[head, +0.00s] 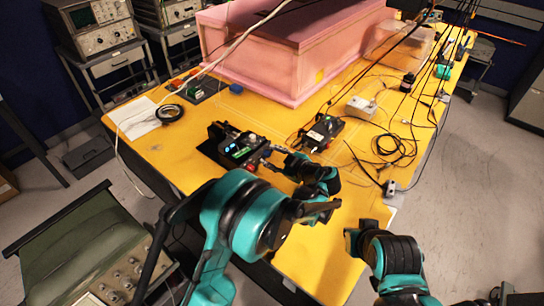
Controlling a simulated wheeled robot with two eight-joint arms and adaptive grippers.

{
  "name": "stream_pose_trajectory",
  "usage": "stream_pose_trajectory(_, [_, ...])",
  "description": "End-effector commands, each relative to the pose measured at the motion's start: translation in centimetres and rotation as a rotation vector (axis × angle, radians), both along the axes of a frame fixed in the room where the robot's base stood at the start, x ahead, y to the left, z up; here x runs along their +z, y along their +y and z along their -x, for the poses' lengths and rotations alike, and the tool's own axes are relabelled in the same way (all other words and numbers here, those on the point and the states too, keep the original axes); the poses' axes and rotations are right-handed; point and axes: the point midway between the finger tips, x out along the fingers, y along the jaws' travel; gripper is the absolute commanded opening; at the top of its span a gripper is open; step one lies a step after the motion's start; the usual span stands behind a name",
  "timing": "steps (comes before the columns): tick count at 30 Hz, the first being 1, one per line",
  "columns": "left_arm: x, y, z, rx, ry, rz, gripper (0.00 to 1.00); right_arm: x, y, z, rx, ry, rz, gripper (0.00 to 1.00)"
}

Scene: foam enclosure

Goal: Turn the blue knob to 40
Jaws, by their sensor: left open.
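A black device (232,146) with a lit green display and a red part at its front right corner sits on the yellow table.
A second black device (321,133) stands to the right on the yellow table (330,265). Behind are a large pink foam box (290,50), a black ring (169,113) on white paper, and a small white box (361,107). Loose black cables (398,146) lie at right.

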Motion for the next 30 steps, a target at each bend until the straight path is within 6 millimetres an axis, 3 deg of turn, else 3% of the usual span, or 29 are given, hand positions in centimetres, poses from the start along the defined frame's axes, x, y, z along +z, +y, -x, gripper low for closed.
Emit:
stream_pose_trajectory(2, [0.01, -0.02, 0.01, 0.0, 0.0, 0.0, 0.41, 0.01, 0.0, 0.0, 0.0, 0.0, 0.0, 0.0])
stream_pose_trajectory(6, [0.02, -0.02, 0.01, 0.0, 0.0, 0.0, 0.04, 0.01, 0.0, 0.01, 0.0, 0.0, 0.0, 0.0])
stream_pose_trajectory(7, [0.02, -0.02, 0.01, 0.0, 0.0, 0.0, 0.0, 0.0, 0.0, 0.0, 0.0, 0.0, 0.0, 0.0])
stream_pose_trajectory(20, [0.05, -0.1, -0.08, 0.0, 0.047, -0.033, 0.0, 0.02, 0.0, 0.0, 0.0, 0.0, 0.0, 0.0])
stream_pose_trajectory(30, [0.11, -0.25, -0.31, 0.0, 0.235, -0.17, 0.0, -0.01, 0.0, 0.0, 0.0, 0.0, 0.0, 0.0])
